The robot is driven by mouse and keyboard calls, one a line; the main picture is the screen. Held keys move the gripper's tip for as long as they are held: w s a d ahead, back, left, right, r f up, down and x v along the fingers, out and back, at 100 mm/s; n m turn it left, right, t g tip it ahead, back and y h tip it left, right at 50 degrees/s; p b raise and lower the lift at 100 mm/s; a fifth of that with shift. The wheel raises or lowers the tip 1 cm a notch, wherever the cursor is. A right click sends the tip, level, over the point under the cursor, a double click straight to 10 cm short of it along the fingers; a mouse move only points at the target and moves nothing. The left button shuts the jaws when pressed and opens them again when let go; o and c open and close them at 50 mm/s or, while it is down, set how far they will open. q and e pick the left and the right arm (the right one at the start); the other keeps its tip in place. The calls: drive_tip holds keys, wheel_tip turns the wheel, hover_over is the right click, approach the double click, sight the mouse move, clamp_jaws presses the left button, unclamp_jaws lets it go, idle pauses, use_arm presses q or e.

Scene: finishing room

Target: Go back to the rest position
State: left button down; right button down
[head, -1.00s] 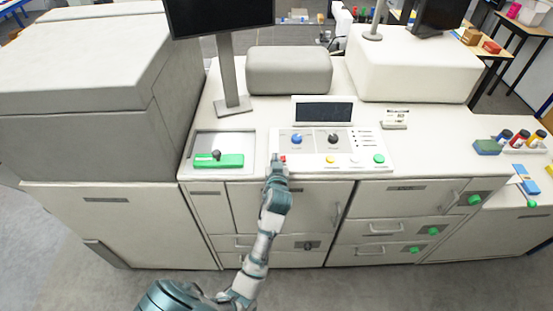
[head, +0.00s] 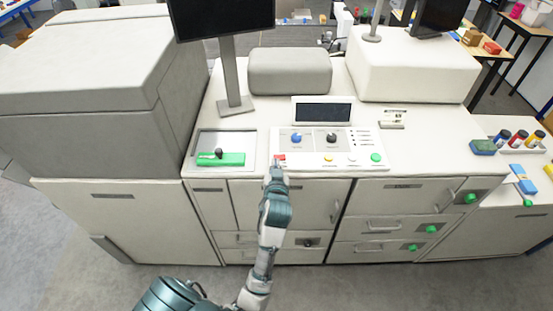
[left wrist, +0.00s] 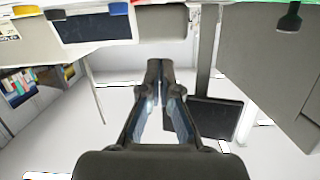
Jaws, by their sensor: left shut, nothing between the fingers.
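My left gripper (head: 276,169) is at the front edge of the control panel (head: 312,148), just in front of a small red button (head: 280,157). In the left wrist view my left gripper (left wrist: 157,68) is shut, with its fingertips together and nothing between them. My left arm reaches up from the bottom of the head view. I cannot tell from the head view whether the fingertips touch the panel edge. My right gripper is not in view.
A green lever block (head: 221,159) with a dark knob sits left of the panel. A monitor stand (head: 230,75) rises behind it. Cabinet doors and drawers (head: 384,226) with handles and green knobs line the front. Paint jars (head: 506,137) stand at the right.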

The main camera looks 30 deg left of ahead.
use_arm(q)
drive_tip(key=shift+s+r, duration=0.15)
drive_tip(key=shift+s, duration=0.6)
drive_tip(key=shift+w+d, duration=0.1)
drive_tip(key=shift+d, duration=0.1)
